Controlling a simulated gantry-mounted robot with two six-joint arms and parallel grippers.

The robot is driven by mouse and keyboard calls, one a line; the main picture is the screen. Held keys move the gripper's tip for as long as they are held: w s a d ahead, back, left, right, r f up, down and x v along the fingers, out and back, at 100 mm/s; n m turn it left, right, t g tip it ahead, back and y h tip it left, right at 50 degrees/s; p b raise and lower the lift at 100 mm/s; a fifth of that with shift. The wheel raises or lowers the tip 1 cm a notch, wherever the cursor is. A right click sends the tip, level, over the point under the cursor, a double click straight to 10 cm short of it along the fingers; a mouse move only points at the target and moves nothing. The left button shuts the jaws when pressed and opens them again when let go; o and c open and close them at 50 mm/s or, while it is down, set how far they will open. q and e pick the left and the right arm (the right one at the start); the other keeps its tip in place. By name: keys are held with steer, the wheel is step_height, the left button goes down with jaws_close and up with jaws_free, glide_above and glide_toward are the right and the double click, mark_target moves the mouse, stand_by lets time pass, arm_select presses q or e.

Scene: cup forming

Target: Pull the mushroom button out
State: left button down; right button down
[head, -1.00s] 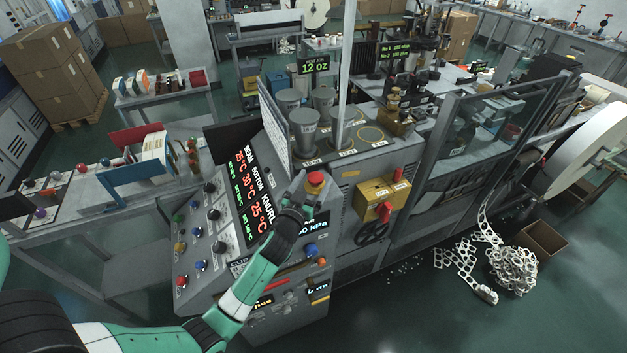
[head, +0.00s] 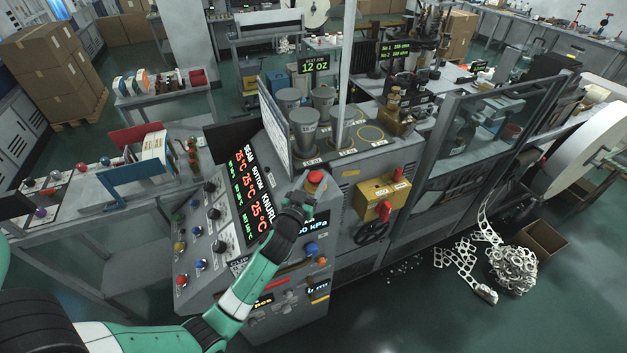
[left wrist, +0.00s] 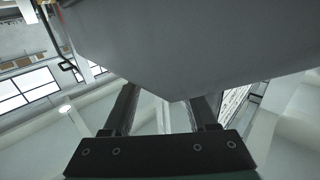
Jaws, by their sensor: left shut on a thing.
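The red mushroom button (head: 315,178) sits on the upper right corner of the grey control console (head: 200,262) in the head view. My left gripper (head: 311,188) is at the button, its fingers shut around its sides, with the red cap showing between and above them. In the left wrist view, the fingers (left wrist: 160,112) run up behind a large grey surface (left wrist: 180,50) that hides their tips and the button. How far out the button stands cannot be told. My right gripper is not in view.
A lit red and green display (head: 250,195) lies left of the gripper. Blue (head: 310,249) and orange buttons sit below it. A yellow box (head: 376,196) with red handles is to the right. Grey cups (head: 304,128) stand behind on the machine top.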

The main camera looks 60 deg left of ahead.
arm_select(q)
steer(key=shift+r, duration=0.75)
steer(key=shift+c, duration=0.9)
jaws_free()
steer(key=shift+f, duration=0.1)
steer(key=b+v, duration=0.1)
steer(key=v, duration=1)
steer(key=shift+s+d, duration=0.25)
steer(key=shift+d, duration=0.05)
